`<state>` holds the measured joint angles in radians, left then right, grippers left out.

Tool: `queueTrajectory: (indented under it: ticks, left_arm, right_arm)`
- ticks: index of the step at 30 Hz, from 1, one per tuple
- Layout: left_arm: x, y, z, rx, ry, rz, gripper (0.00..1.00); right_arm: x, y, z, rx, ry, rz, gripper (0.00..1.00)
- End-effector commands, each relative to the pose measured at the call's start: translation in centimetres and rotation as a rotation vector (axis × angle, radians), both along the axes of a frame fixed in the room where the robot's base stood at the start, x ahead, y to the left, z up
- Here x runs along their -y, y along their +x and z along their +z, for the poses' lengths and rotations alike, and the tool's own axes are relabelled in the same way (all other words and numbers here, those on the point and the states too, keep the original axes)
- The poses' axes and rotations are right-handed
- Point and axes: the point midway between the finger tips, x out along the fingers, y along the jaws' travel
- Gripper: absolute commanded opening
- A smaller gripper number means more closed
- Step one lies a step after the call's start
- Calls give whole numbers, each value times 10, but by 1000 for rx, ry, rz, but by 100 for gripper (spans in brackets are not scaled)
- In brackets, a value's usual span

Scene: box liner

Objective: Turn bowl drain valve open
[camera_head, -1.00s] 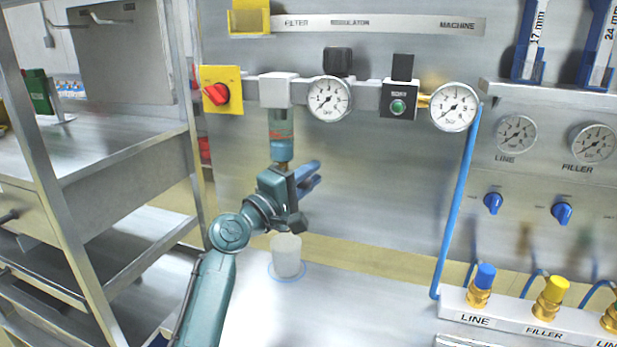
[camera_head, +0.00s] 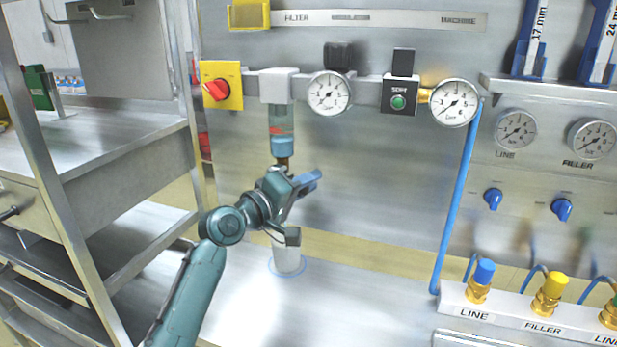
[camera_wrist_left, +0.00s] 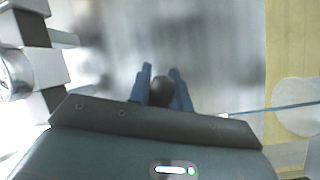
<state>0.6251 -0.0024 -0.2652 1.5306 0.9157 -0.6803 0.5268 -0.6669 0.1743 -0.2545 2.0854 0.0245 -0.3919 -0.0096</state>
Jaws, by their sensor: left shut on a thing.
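The filter bowl (camera_head: 281,122) is clear with a blue lower part and hangs under the white filter head (camera_head: 278,86). A brownish drain valve (camera_head: 282,160) sticks down below it, partly hidden by my left gripper. My left gripper (camera_head: 307,182), with blue fingers, is right at the valve. In the left wrist view its fingers (camera_wrist_left: 162,88) are shut around a dark round knob (camera_wrist_left: 160,92), which looks like the drain valve. The valve's turn angle cannot be made out. My right gripper is not in view.
A white cup (camera_head: 287,258) stands below the gripper on the bench, inside a blue ring. Two gauges (camera_head: 329,93) and a blue hose (camera_head: 459,190) are to the right. A yellow plate with a red knob (camera_head: 218,90) is left. A metal shelf rack (camera_head: 100,180) stands at far left.

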Motion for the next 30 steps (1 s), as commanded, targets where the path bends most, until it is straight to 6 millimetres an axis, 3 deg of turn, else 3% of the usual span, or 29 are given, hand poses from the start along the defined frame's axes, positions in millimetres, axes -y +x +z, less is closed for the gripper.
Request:
queueTrajectory:
  ticks: [12,28,29,30]
  left_arm:
    - [-6,2,-11,60,191,1,0]
    - [-6,2,-13,69,214,0,0]
    - [-6,2,-13,69,214,0,22]
    - [-6,2,-13,69,214,0,25]
  right_arm:
    - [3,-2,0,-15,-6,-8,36]
    - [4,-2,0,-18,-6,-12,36]
    - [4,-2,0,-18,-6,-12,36]
    - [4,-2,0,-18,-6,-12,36]
